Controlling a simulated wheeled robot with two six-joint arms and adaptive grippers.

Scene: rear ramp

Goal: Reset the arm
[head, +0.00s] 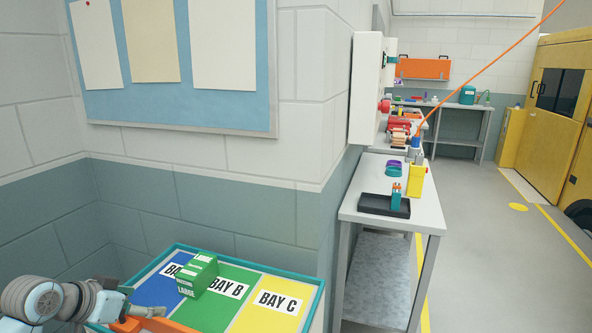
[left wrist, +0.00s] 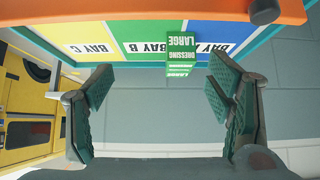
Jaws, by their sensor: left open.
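My left arm comes in at the lower left of the head view. Its gripper (head: 138,309) is at the near left corner of the bay tray (head: 315,297), partly cut off by the picture's lower edge. In the left wrist view the two dark green finger pads (left wrist: 160,92) stand wide apart with nothing between them. A green box marked LARGE (head: 198,276) stands in the tray across the blue and green bays, apart from the gripper. The box also shows in the left wrist view (left wrist: 182,50), beyond the fingers, with DRESSING LARGE on it. My right gripper is not in view.
The tray has blue, green and yellow bays and an orange bar (left wrist: 150,10) along one side. A wall with a pinboard (head: 175,60) rises behind it. To the right, a grey bench (head: 425,215) holds a black tray (head: 372,204). Open floor lies beyond.

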